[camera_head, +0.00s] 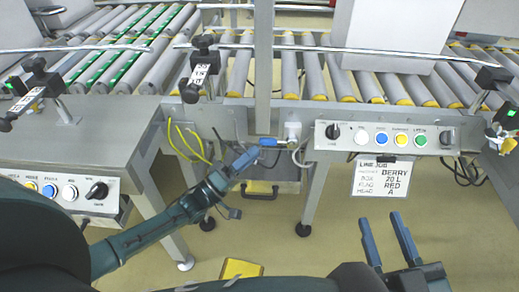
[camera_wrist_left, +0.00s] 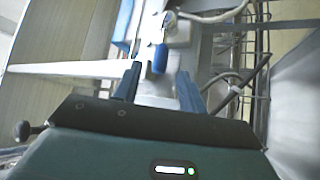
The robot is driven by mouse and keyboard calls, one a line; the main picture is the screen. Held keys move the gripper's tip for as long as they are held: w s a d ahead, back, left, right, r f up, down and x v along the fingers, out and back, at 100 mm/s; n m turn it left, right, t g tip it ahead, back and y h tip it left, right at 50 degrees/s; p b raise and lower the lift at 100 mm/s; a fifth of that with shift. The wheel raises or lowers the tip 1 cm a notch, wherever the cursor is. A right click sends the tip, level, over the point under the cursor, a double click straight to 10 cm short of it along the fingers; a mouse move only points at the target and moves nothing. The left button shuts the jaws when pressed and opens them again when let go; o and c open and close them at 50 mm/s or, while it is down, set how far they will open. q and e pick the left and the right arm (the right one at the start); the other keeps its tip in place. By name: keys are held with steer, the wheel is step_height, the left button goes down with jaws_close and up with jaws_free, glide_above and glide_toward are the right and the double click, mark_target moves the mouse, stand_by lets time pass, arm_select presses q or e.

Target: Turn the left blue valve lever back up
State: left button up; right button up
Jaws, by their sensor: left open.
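The blue valve lever (camera_head: 268,142) lies roughly sideways in the head view, left of its pale fitting (camera_head: 292,131) under the conveyor edge. My left gripper (camera_head: 256,154) is at the lever, reaching up from the lower left. In the left wrist view the lever (camera_wrist_left: 160,58) points toward my left gripper (camera_wrist_left: 157,83). Its blue end is between the lines of the two open fingers, near their tips. I cannot tell whether a finger touches it. My right gripper (camera_head: 388,226) is open and empty, low at the right, away from the valve.
A control panel (camera_head: 388,137) with coloured buttons and a hanging job sign (camera_head: 382,179) is right of the valve. A steel table (camera_head: 90,130) is at the left. Loose yellow hoses (camera_head: 190,145) and dark cables hang near the lever. A yellow object (camera_head: 241,268) is on the floor.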

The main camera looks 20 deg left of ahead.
mark_target(278, 141)
arm_select(q)
steer(key=x, duration=0.3)
steer(key=shift+w+d, duration=0.15)
jaws_close()
stand_by(0.4)
